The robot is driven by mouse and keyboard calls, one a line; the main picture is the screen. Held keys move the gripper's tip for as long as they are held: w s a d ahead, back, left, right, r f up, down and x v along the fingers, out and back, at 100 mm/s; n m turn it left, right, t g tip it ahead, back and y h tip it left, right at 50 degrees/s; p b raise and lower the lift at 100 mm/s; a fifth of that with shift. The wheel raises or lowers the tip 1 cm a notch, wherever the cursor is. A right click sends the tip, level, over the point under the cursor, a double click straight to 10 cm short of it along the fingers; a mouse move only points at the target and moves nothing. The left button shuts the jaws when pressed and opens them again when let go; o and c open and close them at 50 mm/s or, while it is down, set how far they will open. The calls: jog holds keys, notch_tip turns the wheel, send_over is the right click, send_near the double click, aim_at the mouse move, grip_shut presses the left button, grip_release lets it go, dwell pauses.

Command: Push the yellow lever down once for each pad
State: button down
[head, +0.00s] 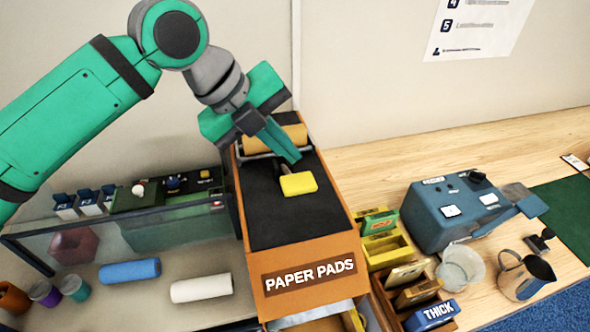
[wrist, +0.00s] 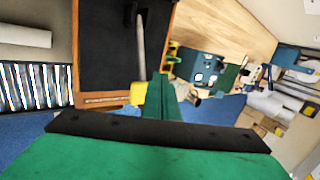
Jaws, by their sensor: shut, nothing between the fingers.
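The yellow lever (head: 299,183) is a yellow block on a dark arm, standing over the black top of the orange box labelled PAPER PADS (head: 309,273). My gripper (head: 292,158) is shut and empty, its fingertips just above and behind the yellow block in the head view. In the wrist view my gripper (wrist: 160,82) points at the box, and the yellow block (wrist: 138,93) shows beside the fingers, partly hidden. I cannot tell whether the fingertips touch the lever. A tan roll (head: 285,138) lies at the back of the box, partly behind my gripper.
Wooden trays with card blocks (head: 400,272) stand right of the box, then a blue machine (head: 455,213), a clear beaker (head: 460,267) and a metal jug (head: 524,274). A glass-fronted case (head: 130,235) with blue and white rolls is at left. Bare table lies behind the machine.

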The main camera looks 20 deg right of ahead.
jog(key=shift+d, duration=0.1)
jog(key=r, duration=0.1)
jog(key=w+r, duration=0.1)
jog(key=r, duration=0.1)
jog(key=w+r, duration=0.1)
jog(key=shift+w+r, duration=0.15)
jog(key=shift+r, duration=0.05)
dwell(0.5)
jog(key=shift+w, duration=0.1)
dwell(0.6)
